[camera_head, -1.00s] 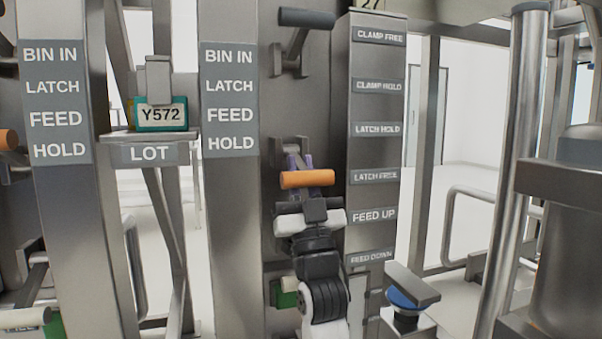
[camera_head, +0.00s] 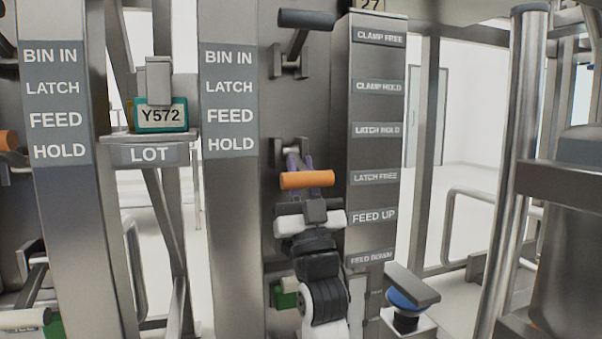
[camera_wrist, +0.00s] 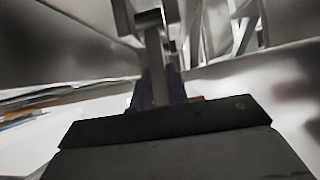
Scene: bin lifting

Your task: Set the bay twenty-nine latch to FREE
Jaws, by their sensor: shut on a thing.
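The orange-handled lever (camera_head: 307,180) stands out from the grey metal column, level with the LATCH FREE label (camera_head: 375,177). The LATCH HOLD label (camera_head: 377,130) is above it. My gripper (camera_head: 299,162) is at this lever, its purple fingers showing just above and behind the orange grip. In the wrist view my gripper (camera_wrist: 160,88) has its two purple fingers on either side of a metal lever arm (camera_wrist: 155,50), shut on it. A bit of orange (camera_wrist: 196,99) shows beside the fingers. The plate above the labels (camera_head: 370,5) reads 27; no 29 shows.
A black-handled lever (camera_head: 306,19) is above on the same column. FEED UP (camera_head: 374,216) and FEED DOWN labels are below. A blue knob with a grey bar (camera_head: 408,290) stands at lower right. A LOT shelf (camera_head: 150,154) with tag Y572 is at left.

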